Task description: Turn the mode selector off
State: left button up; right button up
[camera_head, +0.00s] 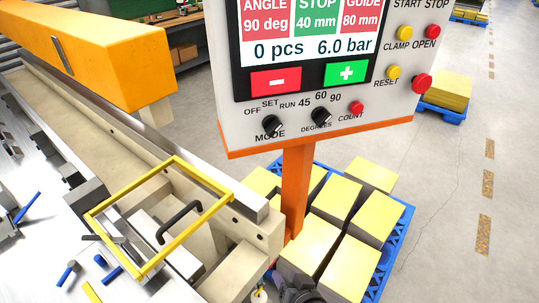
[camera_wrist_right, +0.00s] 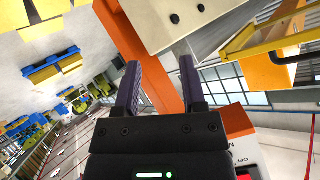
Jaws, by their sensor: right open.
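The mode selector (camera_head: 271,125) is a black knob marked MODE at the lower left of the control panel (camera_head: 232,136). OFF, SET and RUN are printed above it; I cannot tell clearly which its pointer faces. My right gripper (camera_head: 298,290) shows only in part at the bottom edge of the head view, well below the panel and apart from the knob. In the right wrist view my right gripper (camera_wrist_right: 160,78) is open, with nothing between its fingers. A panel corner with printed letters (camera_wrist_right: 240,145) shows there at lower right; the knob is not clear. My left gripper is out of view.
The orange post (camera_head: 295,185) carries the panel. Yellow-topped blocks (camera_head: 337,197) on a blue pallet stand behind it. A yellow frame (camera_head: 110,205) and the machine bed lie to the left. A second black knob (camera_head: 321,117) and a red COUNT button (camera_head: 356,107) sit right of the selector.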

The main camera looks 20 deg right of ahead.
jog(key=w+r+m+t+p, duration=0.1)
jog(key=w+r+t+p, duration=0.15)
jog(key=r, duration=0.75)
jog(key=w+r+m+t+p, duration=0.2)
jog(key=r+p, duration=0.1)
jog(key=r, duration=0.8)
jog(key=m+t+p, duration=0.1)
jog(key=t+p, duration=0.1)
send_near(275, 131)
jog(key=w, duration=0.9)
jog(key=shift+a+r, duration=0.1)
jog(key=shift+a, duration=0.3)
jog(key=shift+w, duration=0.4)
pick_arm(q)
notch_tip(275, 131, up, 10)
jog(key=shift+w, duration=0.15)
pick_arm(e)
grip_shut()
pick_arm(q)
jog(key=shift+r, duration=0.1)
